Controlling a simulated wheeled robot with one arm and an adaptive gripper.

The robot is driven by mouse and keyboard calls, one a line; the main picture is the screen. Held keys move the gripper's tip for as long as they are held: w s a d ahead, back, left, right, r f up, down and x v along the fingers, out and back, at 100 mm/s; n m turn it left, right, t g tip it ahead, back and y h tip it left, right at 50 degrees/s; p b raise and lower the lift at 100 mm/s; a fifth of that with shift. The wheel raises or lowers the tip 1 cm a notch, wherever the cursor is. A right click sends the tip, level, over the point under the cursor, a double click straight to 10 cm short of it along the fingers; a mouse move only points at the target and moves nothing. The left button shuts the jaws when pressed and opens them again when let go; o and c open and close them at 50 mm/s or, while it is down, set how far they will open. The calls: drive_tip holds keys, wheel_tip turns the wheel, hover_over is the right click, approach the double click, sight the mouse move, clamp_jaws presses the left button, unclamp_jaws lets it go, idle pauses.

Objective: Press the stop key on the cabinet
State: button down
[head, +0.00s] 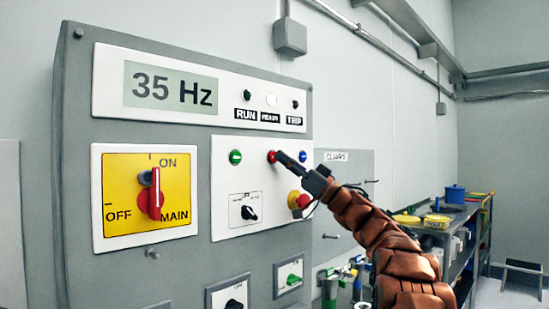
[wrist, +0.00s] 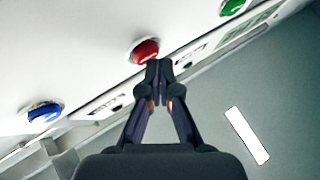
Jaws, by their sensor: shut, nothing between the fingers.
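The grey cabinet (head: 180,262) carries a white key panel (head: 225,208) with a green key (head: 235,157), a red key (head: 271,156) and a blue key (head: 303,156) in a row. My gripper (head: 278,156) is shut and empty, its fingertips at the red key, partly covering it in the head view. In the wrist view the closed fingertips (wrist: 158,66) lie at the lower edge of the red key (wrist: 145,51). I cannot tell whether they touch it. The blue key (wrist: 45,112) and the green key (wrist: 232,6) stand to either side there.
A red mushroom button on a yellow base (head: 298,200) and a black selector (head: 249,213) sit below the keys. The red main switch (head: 155,195) is on a yellow plate at left. The display (head: 171,88) reads 35 Hz. A shelf with pots (head: 454,193) stands at right.

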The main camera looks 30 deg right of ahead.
drive_tip(key=shift+s, duration=0.4)
drive_tip(key=shift+s+d, duration=0.1)
drive_tip(key=shift+s, duration=0.05)
drive_tip(key=s, duration=0.2)
drive_tip(key=s+d, duration=0.1)
drive_tip(key=s, duration=0.1)
drive_tip(key=shift+s, duration=0.3)
idle(0.8)
